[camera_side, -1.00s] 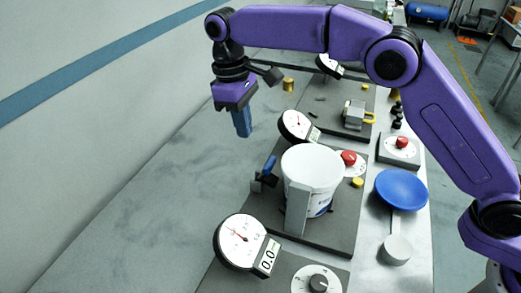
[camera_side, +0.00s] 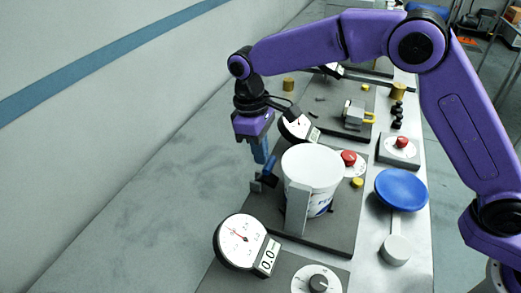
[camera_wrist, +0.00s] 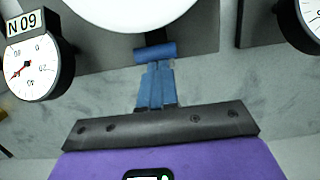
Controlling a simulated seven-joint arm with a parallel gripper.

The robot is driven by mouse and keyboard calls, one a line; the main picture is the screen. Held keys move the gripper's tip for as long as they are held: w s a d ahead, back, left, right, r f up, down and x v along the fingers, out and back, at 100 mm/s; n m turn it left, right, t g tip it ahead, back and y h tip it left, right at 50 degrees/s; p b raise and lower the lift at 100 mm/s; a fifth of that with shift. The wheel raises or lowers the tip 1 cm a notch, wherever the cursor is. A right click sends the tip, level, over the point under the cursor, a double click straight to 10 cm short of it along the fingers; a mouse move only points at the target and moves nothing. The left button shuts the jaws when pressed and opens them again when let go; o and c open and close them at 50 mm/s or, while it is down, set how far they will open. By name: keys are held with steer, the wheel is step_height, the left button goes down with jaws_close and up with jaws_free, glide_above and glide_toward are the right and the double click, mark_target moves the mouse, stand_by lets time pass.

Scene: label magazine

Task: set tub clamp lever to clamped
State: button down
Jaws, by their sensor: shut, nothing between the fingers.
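The white tub (camera_side: 311,167) stands upright on a dark grey base plate (camera_side: 334,226), beside a grey upright post. The clamp lever, with a blue handle (camera_side: 270,165), is on the left side of the tub; in the wrist view its blue handle (camera_wrist: 155,52) lies across just below the white tub rim (camera_wrist: 130,12). My gripper (camera_side: 262,158) points down with its blue fingers shut and empty, right at the lever handle. In the wrist view the fingertips (camera_wrist: 156,66) appear at the handle's edge; whether they touch it I cannot tell.
A dial gauge (camera_side: 240,242) stands in front, another gauge (camera_side: 294,127) behind the lever close to my gripper. The bench left of the lever is clear.

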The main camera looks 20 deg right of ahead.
steer(key=shift+s+d, duration=0.1)
steer(key=shift+s+d+f, duration=0.4)
steer(key=shift+s+d, duration=0.2)
steer(key=shift+s, duration=0.05)
stand_by(0.3)
step_height(320, 180, up, 13)
steer(key=w+a, duration=0.2)
stand_by(0.5)
steer(key=shift+r, duration=0.1)
